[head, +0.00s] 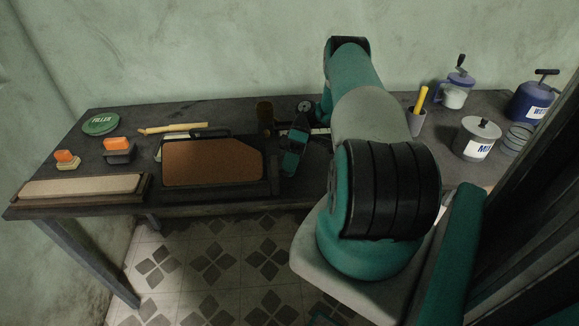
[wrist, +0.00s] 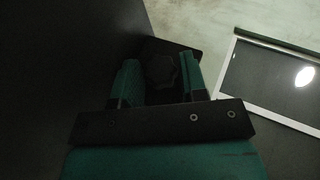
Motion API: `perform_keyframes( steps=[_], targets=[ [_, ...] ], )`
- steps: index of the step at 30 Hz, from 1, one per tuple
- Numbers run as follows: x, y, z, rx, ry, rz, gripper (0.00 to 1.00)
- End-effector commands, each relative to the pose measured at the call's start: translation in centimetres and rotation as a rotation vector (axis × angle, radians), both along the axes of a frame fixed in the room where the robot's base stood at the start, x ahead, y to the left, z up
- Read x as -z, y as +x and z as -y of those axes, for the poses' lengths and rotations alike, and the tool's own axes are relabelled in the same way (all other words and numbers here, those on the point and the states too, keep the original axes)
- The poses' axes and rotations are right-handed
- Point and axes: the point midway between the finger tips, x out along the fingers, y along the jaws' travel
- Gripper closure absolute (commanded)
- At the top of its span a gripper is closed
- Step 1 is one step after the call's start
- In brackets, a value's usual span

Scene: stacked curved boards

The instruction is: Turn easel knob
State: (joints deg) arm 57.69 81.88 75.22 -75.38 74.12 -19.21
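The easel (head: 212,162) stands on the table in the head view, a brown board in a dark frame. My gripper (head: 294,151) is at its right side, its teal fingers low beside the frame. In the wrist view a dark, faceted knob (wrist: 161,71) lies between the two fingers of my gripper (wrist: 160,78). The knob cannot be made out in the head view.
On the table (head: 100,187) to the left are a long pale block in a tray (head: 82,187), orange-topped tools (head: 117,148) and a green tin (head: 101,123). To the right are a yellow-handled tool in a cup (head: 417,121), a white pot (head: 476,138) and a blue canister (head: 533,101).

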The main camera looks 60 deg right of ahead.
Motion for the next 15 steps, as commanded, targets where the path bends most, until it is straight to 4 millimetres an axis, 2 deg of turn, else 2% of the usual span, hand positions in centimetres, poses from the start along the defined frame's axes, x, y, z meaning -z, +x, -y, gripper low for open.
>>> perform_keyframes(
  steps=[1, 2, 11, 15],
  targets=[
    [0.0, 0.0, 0.0, -0.001, 0.0, 0.0, 0.48],
    [0.0, 0.0, 0.0, -0.001, 0.0, 0.0, 0.42],
    [-0.1, 0.0, 0.0, -0.001, 0.0, 0.0, 0.41],
    [-1.4, 0.0, 0.1, -0.001, -0.002, 0.0, 0.41]
  ],
)
